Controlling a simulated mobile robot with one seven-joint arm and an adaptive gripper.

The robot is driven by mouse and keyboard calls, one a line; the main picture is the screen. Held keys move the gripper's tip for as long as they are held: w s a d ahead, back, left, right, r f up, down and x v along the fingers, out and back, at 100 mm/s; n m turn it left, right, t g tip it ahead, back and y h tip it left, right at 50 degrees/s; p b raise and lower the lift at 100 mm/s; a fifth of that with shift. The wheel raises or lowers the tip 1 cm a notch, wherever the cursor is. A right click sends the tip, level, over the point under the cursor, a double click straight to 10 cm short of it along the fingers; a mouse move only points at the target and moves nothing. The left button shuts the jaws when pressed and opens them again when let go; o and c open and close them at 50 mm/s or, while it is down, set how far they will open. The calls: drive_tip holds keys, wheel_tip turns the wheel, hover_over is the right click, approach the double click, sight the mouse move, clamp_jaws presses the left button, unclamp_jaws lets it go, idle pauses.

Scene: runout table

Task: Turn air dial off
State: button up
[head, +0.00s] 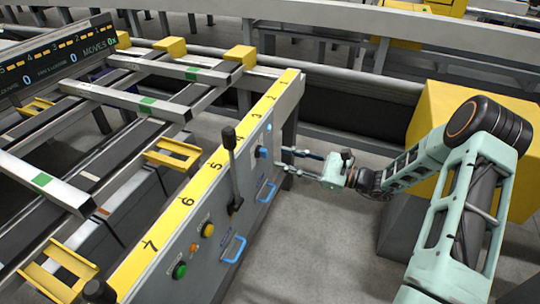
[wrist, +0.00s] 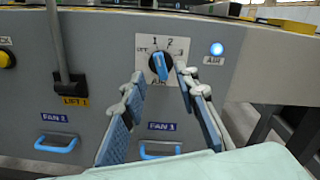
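The air dial (wrist: 159,66) is a dark round knob with a blue grip bar, on a white plate marked OFF, 1, 2 and 3. Its bar leans slightly left of upright, with its upper end near the 1. In the head view the dial (head: 262,152) is a small blue spot on the grey panel. The round AIR lamp (wrist: 217,49) to its right glows blue. My gripper (wrist: 160,75) is open and empty, its two fingers appearing on either side of the dial. In the head view my gripper (head: 284,161) points at the panel, seemingly short of it.
A tall black lever (wrist: 62,60) labelled LIFT 1 stands left of the dial. Green (head: 180,271) and yellow (head: 208,230) buttons sit along the panel. A yellow block (head: 445,115) stands behind my arm.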

sight(267, 153)
drive_tip(key=x, duration=0.6)
drive_tip(key=shift+b, duration=0.4)
drive_tip(key=shift+c, duration=0.6)
clamp_jaws()
